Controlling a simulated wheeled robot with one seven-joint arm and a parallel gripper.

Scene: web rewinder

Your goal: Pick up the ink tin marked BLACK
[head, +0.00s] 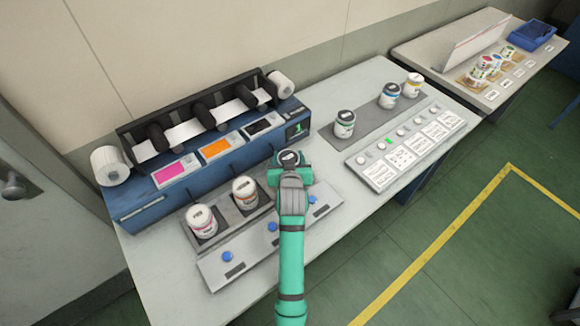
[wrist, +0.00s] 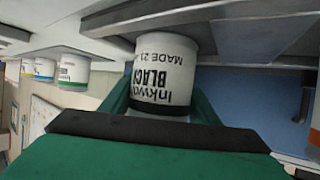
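The ink tin marked BLACK (wrist: 165,70) is white with dark lettering and a black band. In the wrist view it appears upside down, right in front of my gripper (wrist: 160,103), with a green finger on each side. The fingers look close against its sides, but I cannot tell whether they press on it. In the head view my gripper (head: 290,170) is around this tin, and only its lid (head: 290,158) shows. Its base is hidden there, so I cannot tell whether it rests on the panel.
A blue machine with paper rolls (head: 140,208) stands behind. Several tins, one green-banded (head: 344,124), stand on a dark strip to the right.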

